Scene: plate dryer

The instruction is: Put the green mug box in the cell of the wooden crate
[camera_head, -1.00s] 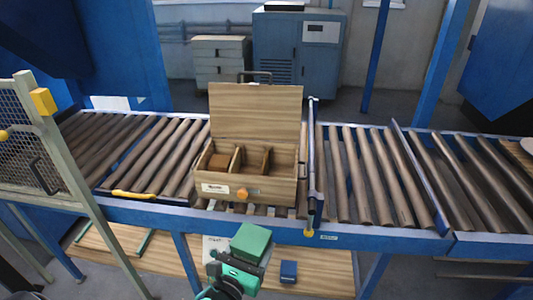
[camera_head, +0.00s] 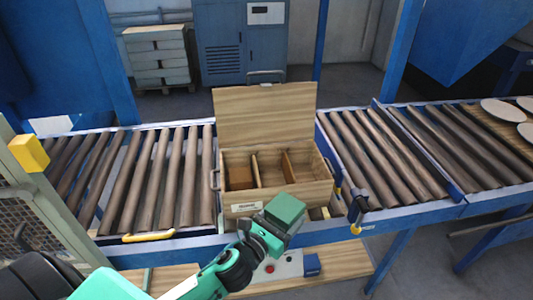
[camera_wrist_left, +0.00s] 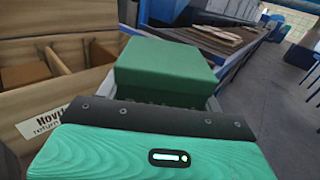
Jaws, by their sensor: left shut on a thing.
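The green mug box (camera_head: 285,209) is held in my left gripper (camera_head: 268,226), which is shut on it. In the left wrist view the green box (camera_wrist_left: 165,66) sits just beyond the dark jaw edge. The wooden crate (camera_head: 290,198) stands on the roller conveyor with its lid raised at the back. Dividers split it into cells, and a brown box (camera_head: 240,177) fills the left cell. The other cells look empty. The held box is in front of the crate's front wall, towards its right side. The crate also shows at the left of the left wrist view (camera_wrist_left: 85,30). My right gripper is not in view.
The conveyor rollers (camera_head: 150,175) run left and right of the crate. A yellow handle (camera_head: 148,236) is on the front rail. A blue block (camera_head: 312,264) lies on the lower wooden shelf. White plates (camera_head: 500,109) lie at the far right.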

